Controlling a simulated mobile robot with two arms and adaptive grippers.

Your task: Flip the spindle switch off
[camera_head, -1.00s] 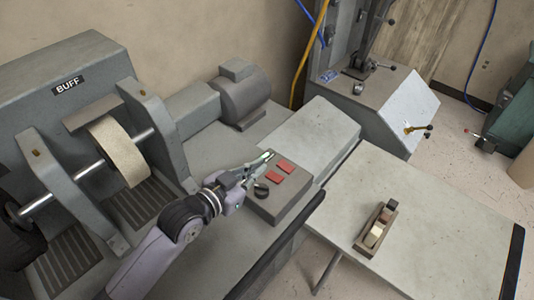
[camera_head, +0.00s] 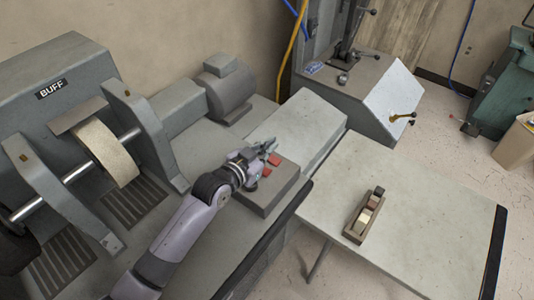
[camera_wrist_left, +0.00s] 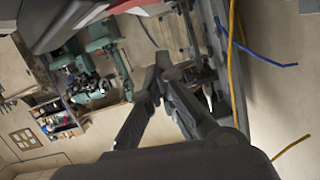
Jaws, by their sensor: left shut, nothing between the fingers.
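A grey control box (camera_head: 268,198) sits on the bench of the buffing machine, with red square controls (camera_head: 274,159) on its top. I cannot tell which control is the spindle switch or how it is set. My left gripper (camera_head: 268,147) is over the far side of the box top, its fingers close to the red controls and partly covering the box. I cannot tell whether it touches them. In the left wrist view, the gripper's dark fingers (camera_wrist_left: 160,72) are together with nothing between them. My right gripper is not in view.
The buff wheel (camera_head: 106,153) and its grey housing stand at the left, with a motor (camera_head: 226,88) behind. A side table (camera_head: 420,205) at the right holds a small block-like tool (camera_head: 365,216). A grey machine (camera_head: 355,85) stands at the back.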

